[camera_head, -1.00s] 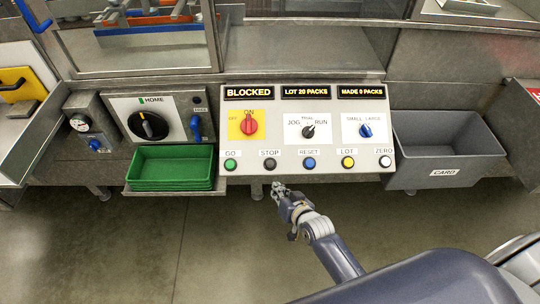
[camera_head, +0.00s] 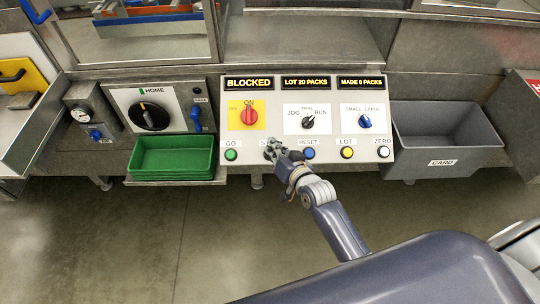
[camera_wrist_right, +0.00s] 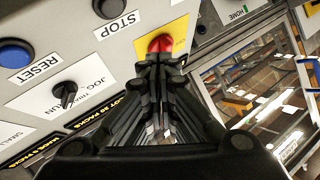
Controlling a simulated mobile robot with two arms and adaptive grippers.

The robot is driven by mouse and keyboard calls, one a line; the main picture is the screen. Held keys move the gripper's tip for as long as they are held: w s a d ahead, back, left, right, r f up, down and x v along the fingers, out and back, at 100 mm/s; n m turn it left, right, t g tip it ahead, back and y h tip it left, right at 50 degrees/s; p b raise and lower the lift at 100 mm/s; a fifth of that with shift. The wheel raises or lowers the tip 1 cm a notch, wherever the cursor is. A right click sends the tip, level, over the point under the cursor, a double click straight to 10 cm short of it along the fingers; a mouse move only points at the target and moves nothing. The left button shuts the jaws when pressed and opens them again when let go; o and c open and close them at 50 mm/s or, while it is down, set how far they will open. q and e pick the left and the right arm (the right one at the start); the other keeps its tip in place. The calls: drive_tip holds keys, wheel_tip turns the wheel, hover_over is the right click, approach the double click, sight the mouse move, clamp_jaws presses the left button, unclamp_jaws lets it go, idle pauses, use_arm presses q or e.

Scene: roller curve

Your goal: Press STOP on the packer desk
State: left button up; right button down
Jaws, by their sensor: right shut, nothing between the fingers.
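The packer desk (camera_head: 330,115) is a pale sloped panel in the head view, with a row of buttons along its lower edge. My right gripper (camera_head: 271,149) is shut and empty. Its tips cover the place of the STOP button in the head view and most of its label, so that button is hidden there. I cannot tell whether the tips touch it. In the right wrist view the STOP label (camera_wrist_right: 117,25) shows at the top, and the dark STOP button (camera_wrist_right: 110,6) shows partly above it. The shut fingers (camera_wrist_right: 158,62) lie below and right of it. My left gripper is not in view.
The green GO button (camera_head: 231,155) is just left of my right gripper, the blue RESET button (camera_head: 309,153) just right. A red ON switch (camera_head: 249,116) is above. Green trays (camera_head: 172,177) stand left, a grey CARD bin (camera_head: 440,160) right.

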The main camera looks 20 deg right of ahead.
drive_tip(key=shift+w+d+f+b, duration=0.2)
drive_tip(key=shift+w+f+b, duration=0.4)
drive_tip(key=shift+f+b, duration=0.5)
drive_tip(key=shift+w+d+f+b, duration=0.15)
drive_tip(key=shift+w+f+b, duration=0.5)
drive_tip(key=shift+f+b, duration=0.4)
drive_tip(key=shift+w+d+f+b, duration=0.2)
drive_tip(key=shift+w+f+b, duration=0.4)
drive_tip(key=shift+f+b, duration=0.45)
drive_tip(key=shift+f, duration=0.15)
drive_tip(key=shift+w+f, duration=0.2)
drive_tip(key=shift+f, duration=0.05)
drive_tip(key=shift+w+d+f+b, duration=0.1)
drive_tip(key=shift+w+f+b, duration=0.05)
drive_tip(key=shift+f+b, duration=0.3)
drive_tip(key=shift+r, duration=0.1)
drive_tip(key=shift+s+r+p, duration=0.45)
drive_tip(key=shift+r+p, duration=0.25)
drive_tip(key=shift+p, duration=0.4)
